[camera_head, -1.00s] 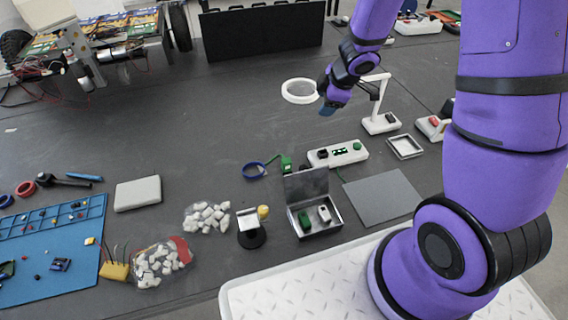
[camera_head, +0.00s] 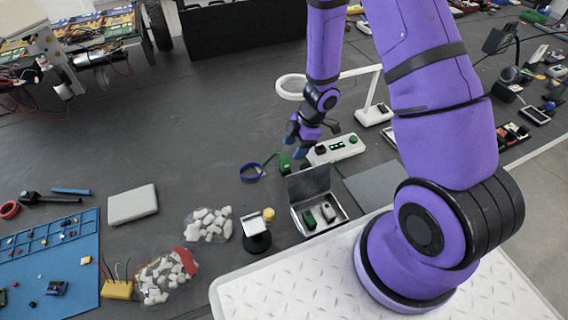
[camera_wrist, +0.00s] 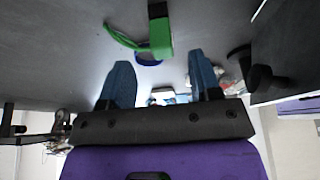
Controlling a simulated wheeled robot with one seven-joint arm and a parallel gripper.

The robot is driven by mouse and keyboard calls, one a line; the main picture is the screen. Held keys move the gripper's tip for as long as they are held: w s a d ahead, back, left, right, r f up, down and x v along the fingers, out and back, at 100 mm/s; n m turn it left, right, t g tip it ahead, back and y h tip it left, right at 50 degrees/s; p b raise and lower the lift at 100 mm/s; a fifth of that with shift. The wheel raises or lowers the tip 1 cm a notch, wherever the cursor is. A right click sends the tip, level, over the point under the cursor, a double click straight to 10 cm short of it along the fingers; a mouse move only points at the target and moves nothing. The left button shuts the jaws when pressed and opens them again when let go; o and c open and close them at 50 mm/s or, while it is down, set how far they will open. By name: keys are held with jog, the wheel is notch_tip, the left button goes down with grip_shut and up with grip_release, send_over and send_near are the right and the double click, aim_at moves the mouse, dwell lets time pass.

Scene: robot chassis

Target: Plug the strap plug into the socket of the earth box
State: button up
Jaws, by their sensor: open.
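The blue wrist strap (camera_head: 250,173) lies as a loop on the dark table. Its green cord leads to a green plug (camera_head: 285,163), which stands beside the left end of the white earth box (camera_head: 336,149). The box has a dark block at its left end and green parts on top; I cannot make out its socket clearly. My gripper (camera_head: 298,142) is open and empty, pointing down just above the plug. In the wrist view the green plug (camera_wrist: 160,37) with a black end lies beyond and between the open blue fingers (camera_wrist: 162,84), apart from them. The strap also shows there (camera_wrist: 148,60).
An open metal box (camera_head: 312,221) with small parts stands close in front of the plug. A white ring magnifier lamp (camera_head: 373,113) stands behind the earth box. A grey mat (camera_head: 372,184) lies at right.

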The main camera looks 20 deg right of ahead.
aim_at(287, 158)
jog(key=shift+a+x, duration=0.15)
jog(key=shift+x, duration=1.55)
jog(key=shift+a+x, duration=0.2)
jog(key=shift+x, duration=1.45)
jog(key=shift+r, duration=0.15)
jog(key=c, duration=1)
